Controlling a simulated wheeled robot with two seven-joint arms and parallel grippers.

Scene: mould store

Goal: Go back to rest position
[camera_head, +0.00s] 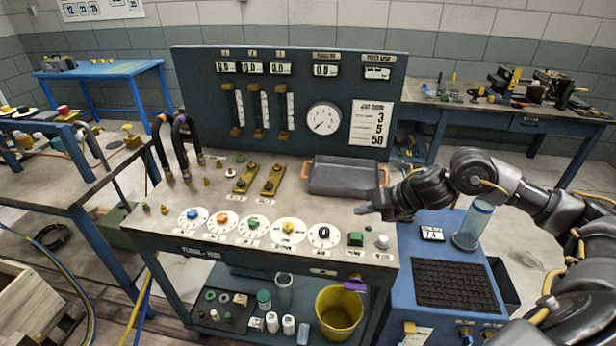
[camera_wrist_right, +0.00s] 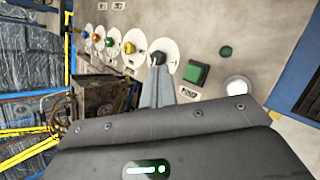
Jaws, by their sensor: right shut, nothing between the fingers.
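My right gripper (camera_head: 366,210) is over the right part of the bench top, its fingers pointing left. In the right wrist view its fingers (camera_wrist_right: 158,78) are shut together and empty, with the tips at the black knob (camera_wrist_right: 159,58) on a white dial. I cannot tell whether they touch it. In the head view the black knob (camera_head: 323,232) is just left of and below the fingertips. The right arm (camera_head: 480,180) reaches in from the right, bent. My left gripper is not in view.
The test bench (camera_head: 130,222) carries a row of dials, a green button (camera_head: 355,239), a grey tray (camera_head: 345,178) and an upright gauge panel (camera_head: 200,90). A blue cabinet (camera_head: 408,262) with a clear cylinder (camera_head: 473,224) stands right, below my arm. A yellow bucket (camera_head: 339,312) sits on the lower shelf.

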